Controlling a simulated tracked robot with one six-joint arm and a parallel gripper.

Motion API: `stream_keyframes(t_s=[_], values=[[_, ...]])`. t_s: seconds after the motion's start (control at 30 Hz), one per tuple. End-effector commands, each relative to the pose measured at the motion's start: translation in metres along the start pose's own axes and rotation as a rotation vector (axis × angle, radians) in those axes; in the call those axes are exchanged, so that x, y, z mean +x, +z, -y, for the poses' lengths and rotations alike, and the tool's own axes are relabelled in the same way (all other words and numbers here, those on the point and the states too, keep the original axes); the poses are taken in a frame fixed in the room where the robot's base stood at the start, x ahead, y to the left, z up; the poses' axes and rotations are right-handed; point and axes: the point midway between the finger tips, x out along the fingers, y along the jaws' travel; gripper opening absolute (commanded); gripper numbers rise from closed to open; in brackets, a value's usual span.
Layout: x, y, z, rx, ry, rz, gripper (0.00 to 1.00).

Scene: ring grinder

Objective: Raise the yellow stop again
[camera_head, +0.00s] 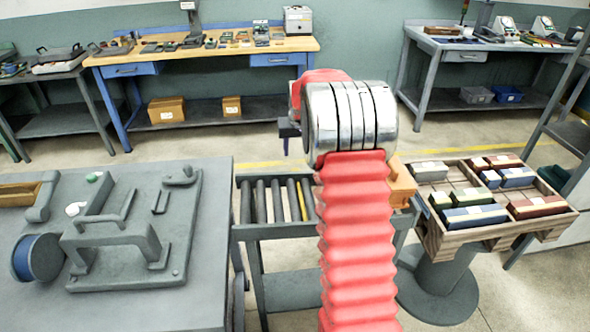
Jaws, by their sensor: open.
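A narrow yellow bar (302,200), which looks like the yellow stop, shows among the dark rollers at the right of the roller table (275,231). It looks about level with the rollers; its right surroundings are hidden behind my arm. My red sleeved arm with its silver wrist stands in the middle of the view. A dark part of my gripper (288,130) shows left of the wrist, above and beyond the rollers in the picture. The fingertips are hidden. Nothing is seen held, and I see no contact with the yellow bar.
A grey bench (200,285) with a fixture plate and blue spool (38,258) stands left. An orange block (400,182) sits right of my arm. A wooden tray (455,240) of coloured blocks stands farther right. Workbenches line the back wall; open floor lies before them.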

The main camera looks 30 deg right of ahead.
Motion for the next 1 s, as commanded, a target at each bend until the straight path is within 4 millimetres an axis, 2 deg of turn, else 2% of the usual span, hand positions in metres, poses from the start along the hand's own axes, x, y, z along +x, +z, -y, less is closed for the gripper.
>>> stream_keyframes(t_s=[0.3,0.47,1.0], values=[[0.0,0.0,0.001,-0.001,0.0,0.0,0.5],[0.008,0.0,0.001,-0.001,0.0,0.001,0.5],[0.079,0.0,0.001,-0.001,0.0,0.0,0.5]])
